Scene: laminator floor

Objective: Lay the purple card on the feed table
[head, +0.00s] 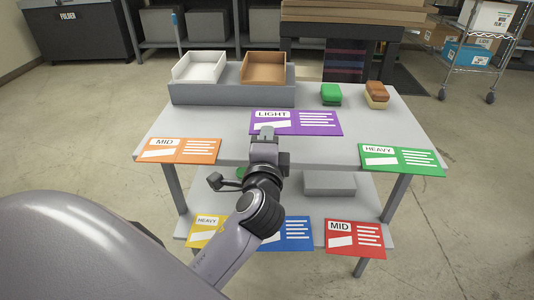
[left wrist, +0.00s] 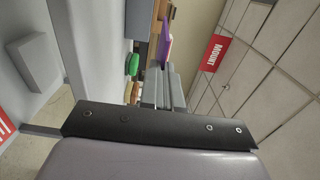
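The purple card (head: 318,122), marked LIGHT, is at the tips of my left gripper (head: 267,132). It looks raised above the grey table (head: 210,125), with its text facing up. In the left wrist view the purple card (left wrist: 166,40) shows nearly edge-on beyond the fingers (left wrist: 157,88), which look closed on its edge. The exact contact is hidden. No surface in view is labelled as the feed table, so I cannot tell which it is. My right gripper is not in view.
An orange card (head: 178,150) and a green card (head: 402,159) lie at the table's front edge. Yellow, blue (head: 286,233) and red (head: 355,238) cards are on the lower shelf. White (head: 199,66) and brown (head: 264,67) trays and two block stacks stand at the back.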

